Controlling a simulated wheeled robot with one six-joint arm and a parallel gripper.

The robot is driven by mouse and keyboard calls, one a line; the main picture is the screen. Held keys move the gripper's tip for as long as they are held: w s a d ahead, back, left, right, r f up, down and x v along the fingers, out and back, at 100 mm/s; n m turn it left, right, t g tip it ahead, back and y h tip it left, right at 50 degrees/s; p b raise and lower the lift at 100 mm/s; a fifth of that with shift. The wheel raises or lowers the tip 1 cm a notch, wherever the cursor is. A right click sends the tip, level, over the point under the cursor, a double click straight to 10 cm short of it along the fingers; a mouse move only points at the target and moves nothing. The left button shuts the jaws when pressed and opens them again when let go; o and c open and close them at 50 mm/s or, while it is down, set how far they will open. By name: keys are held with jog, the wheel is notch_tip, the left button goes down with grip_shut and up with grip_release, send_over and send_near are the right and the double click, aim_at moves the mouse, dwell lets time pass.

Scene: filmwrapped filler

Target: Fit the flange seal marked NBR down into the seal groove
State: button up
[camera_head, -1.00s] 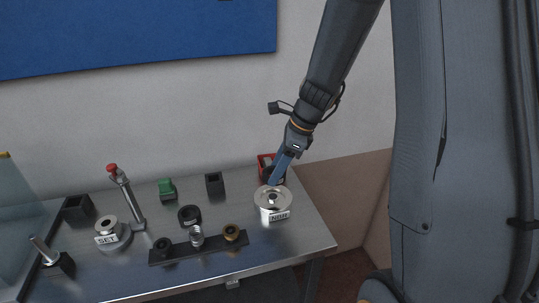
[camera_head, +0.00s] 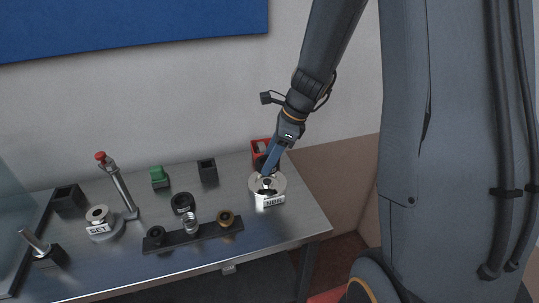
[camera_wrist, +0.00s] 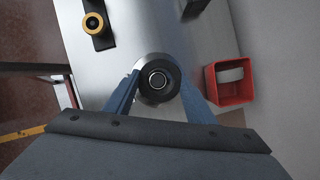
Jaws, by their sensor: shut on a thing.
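A black ring (camera_wrist: 158,98), which looks like a flange seal, is between the two blue fingers of my gripper (camera_wrist: 158,80) in the wrist view. The fingers are shut on its sides. In the head view my gripper (camera_head: 265,172) is just above and behind a round silver housing (camera_head: 278,186) that carries a white NBR label (camera_head: 273,201). A dark ring edge (camera_head: 261,163) shows by the fingertips. A shiny round hub shows through the ring's hole. The groove is hidden, and I cannot tell whether the ring touches the housing. No marking is readable on the ring.
A red bin (camera_head: 257,146) stands close behind the housing; it shows beside my right finger in the wrist view (camera_wrist: 230,92). A black strip (camera_head: 208,233) with several small parts, another black ring (camera_head: 182,203) and a SET housing (camera_head: 99,220) are to the left.

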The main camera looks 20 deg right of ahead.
aim_at(265, 181)
jog(key=shift+f+b, duration=0.95)
jog(key=shift+f, duration=0.8)
jog(key=shift+p, duration=0.7)
dwell(0.4)
jog(key=shift+f+b, duration=0.85)
jog(key=shift+f, duration=0.35)
jog(key=o, duration=1.1)
jog(key=shift+r, duration=0.1)
notch_tip(265, 181, up, 2)
jog(key=shift+r+p, duration=0.15)
jog(key=shift+p, duration=0.75)
jog(key=shift+b, duration=0.8)
